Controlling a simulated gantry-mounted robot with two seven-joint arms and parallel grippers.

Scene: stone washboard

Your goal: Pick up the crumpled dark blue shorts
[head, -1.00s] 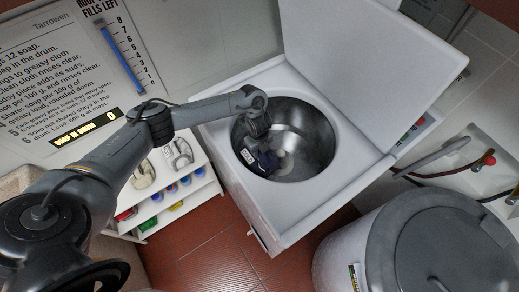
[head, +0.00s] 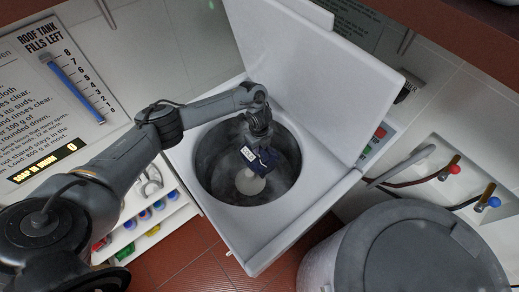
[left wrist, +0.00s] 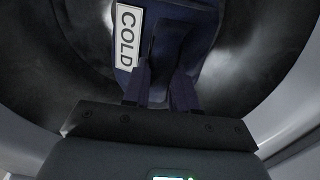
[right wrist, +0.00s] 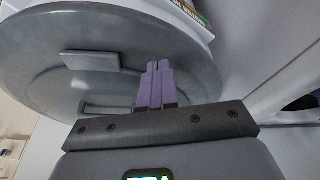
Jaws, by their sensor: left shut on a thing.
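The crumpled dark blue shorts (head: 268,157) hang at my left gripper (head: 261,151), over the open drum (head: 215,178) of the white washer. A white label reading COLD is on them, and it also shows in the left wrist view beside the dark blue cloth (left wrist: 187,38). My left gripper's fingers (left wrist: 160,85) are shut on the cloth, with the drum's dark wall around it. My right gripper (right wrist: 157,70) shows only in the right wrist view, its fingers together and empty, in front of a round grey lid.
The washer's white lid (head: 315,75) stands open behind the drum. A large grey-lidded bin (head: 400,260) stands at the lower right, near taps and hoses (head: 455,170). Shelves with colored items (head: 140,220) stand at the left. A pale round part shows inside the drum.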

